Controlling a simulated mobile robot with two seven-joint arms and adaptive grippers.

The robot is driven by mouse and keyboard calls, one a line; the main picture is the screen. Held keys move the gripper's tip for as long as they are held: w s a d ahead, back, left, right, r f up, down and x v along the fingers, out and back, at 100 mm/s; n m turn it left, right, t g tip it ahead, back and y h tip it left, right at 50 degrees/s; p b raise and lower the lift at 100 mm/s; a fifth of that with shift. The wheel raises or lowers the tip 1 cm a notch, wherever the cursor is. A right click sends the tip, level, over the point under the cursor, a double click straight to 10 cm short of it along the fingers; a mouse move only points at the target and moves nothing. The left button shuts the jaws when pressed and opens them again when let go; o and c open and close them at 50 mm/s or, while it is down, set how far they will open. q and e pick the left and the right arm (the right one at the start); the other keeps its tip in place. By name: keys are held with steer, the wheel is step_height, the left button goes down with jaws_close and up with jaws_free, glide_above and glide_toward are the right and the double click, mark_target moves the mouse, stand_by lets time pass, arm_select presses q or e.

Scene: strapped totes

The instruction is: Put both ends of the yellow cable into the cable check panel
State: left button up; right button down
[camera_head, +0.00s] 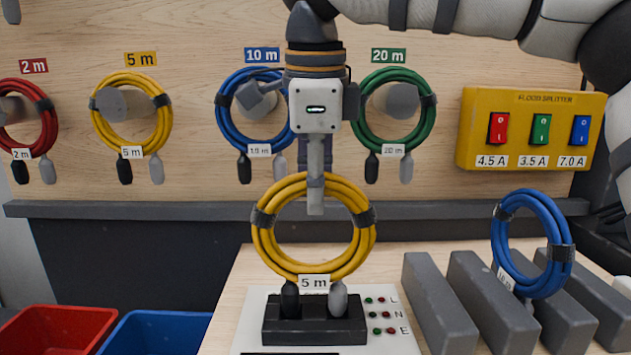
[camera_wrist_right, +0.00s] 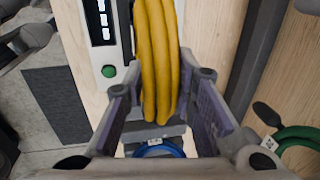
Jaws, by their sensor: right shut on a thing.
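The coiled yellow cable (camera_head: 263,240), tagged 5 m, hangs upright from my right gripper (camera_head: 315,195), which is shut on the top of the coil. In the right wrist view the yellow strands (camera_wrist_right: 157,60) run between the fingers. The cable's dark end (camera_head: 290,299) and grey end (camera_head: 338,299) point down at the black socket block of the cable check panel (camera_head: 262,300). Both ends overlap the block in the picture; I cannot tell how deep they sit. My left gripper is not in view.
Grey blocks (camera_head: 440,305) stand at the right, with a blue coil (camera_head: 535,240) among them. Red (camera_head: 60,330) and blue (camera_head: 155,335) bins are at the lower left. Behind, coils hang on pegs, including another yellow coil (camera_head: 165,125); a yellow splitter box (camera_head: 530,128) is at the right.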

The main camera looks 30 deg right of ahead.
steer(key=shift+f, duration=1)
stand_by(0.7)
steer(key=c, duration=1.2)
jaws_free()
steer(key=shift+f, duration=0.1)
steer(key=shift+c, duration=0.2)
